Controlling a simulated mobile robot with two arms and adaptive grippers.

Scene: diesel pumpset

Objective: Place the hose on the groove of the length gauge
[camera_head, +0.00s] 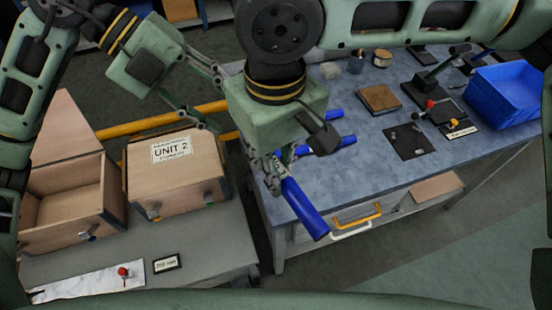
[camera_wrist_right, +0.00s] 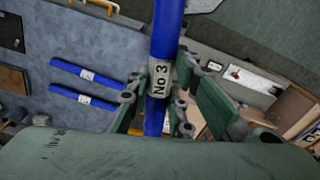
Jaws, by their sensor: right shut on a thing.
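My right gripper (camera_head: 270,182) is shut on a blue hose (camera_head: 304,208), held tilted over the blue table's near-left edge. In the right wrist view the held hose (camera_wrist_right: 167,30) bears a "No 3" label and passes between the fingers of the right gripper (camera_wrist_right: 158,110). My left gripper (camera_head: 214,102) is open and empty, above the drawer unit. A pale plate with a red knob (camera_head: 123,272) lies on the grey bench; I cannot tell whether it is the length gauge. No groove is clear.
Two more blue hoses (camera_wrist_right: 88,73) (camera_wrist_right: 83,98) lie on the blue table (camera_head: 345,185). A blue crate (camera_head: 505,95), a wooden block (camera_head: 379,99) and a dark mat (camera_head: 411,141) are to the right. A "UNIT 2" drawer box (camera_head: 175,185) and an open drawer (camera_head: 70,200) stand left.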

